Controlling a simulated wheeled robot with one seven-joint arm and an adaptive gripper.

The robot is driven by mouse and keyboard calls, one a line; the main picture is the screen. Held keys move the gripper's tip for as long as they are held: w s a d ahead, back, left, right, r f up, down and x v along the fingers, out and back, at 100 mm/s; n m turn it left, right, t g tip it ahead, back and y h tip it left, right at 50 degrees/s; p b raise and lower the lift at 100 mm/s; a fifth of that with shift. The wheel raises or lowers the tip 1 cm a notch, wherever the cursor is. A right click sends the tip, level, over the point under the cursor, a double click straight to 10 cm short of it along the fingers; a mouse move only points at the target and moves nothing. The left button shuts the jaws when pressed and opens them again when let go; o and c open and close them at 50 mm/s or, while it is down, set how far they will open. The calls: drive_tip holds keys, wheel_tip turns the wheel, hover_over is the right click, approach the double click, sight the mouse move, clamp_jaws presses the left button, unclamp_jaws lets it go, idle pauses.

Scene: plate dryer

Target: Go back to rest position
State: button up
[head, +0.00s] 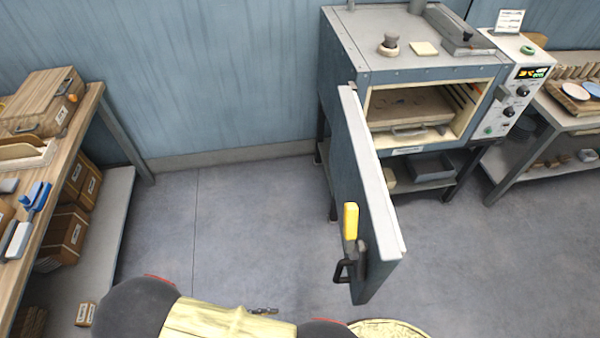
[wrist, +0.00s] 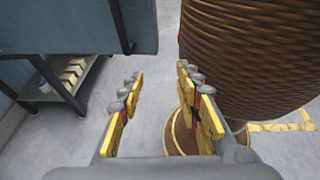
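The plate dryer (head: 385,60) stands at the back right with its door (head: 365,190) swung wide open toward me. The door has a yellow grip (head: 350,221) and a black latch handle (head: 345,270). A flat brown plate or tray (head: 410,107) lies inside the lit chamber. My gripper (wrist: 155,108) shows in the wrist view with its two yellow-padded fingers spread apart and nothing between them. It points at open floor and is apart from the door. In the head view my arm crosses the bottom edge and largely hides the gripper.
A wooden workbench (head: 62,150) with tools and boxes stands at the left. Another bench (head: 570,120) stands at the right. A large brown ribbed round object (wrist: 250,60) is close on the right in the wrist view. The floor (head: 240,215) between left bench and dryer is clear.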

drive_tip(key=w+d+r+m+g+y, duration=0.2)
drive_tip(key=w+d+r+m+y, duration=0.3)
drive_tip(key=r, duration=0.5)
drive_tip(key=w+d+r+m+g+y, duration=0.2)
drive_tip(key=w+r+m+g+y, duration=0.3)
drive_tip(key=r, duration=0.6)
drive_tip(key=d+r+m+t+y, duration=0.3)
drive_tip(key=d+r+m+t, duration=0.6)
drive_tip(key=d+r, duration=0.8)
drive_tip(key=shift+w+d+m+y+b, duration=0.35)
drive_tip(key=shift+d+m, duration=0.45)
drive_tip(key=shift+d, duration=0.85)
drive_tip(key=shift+c, duration=0.3)
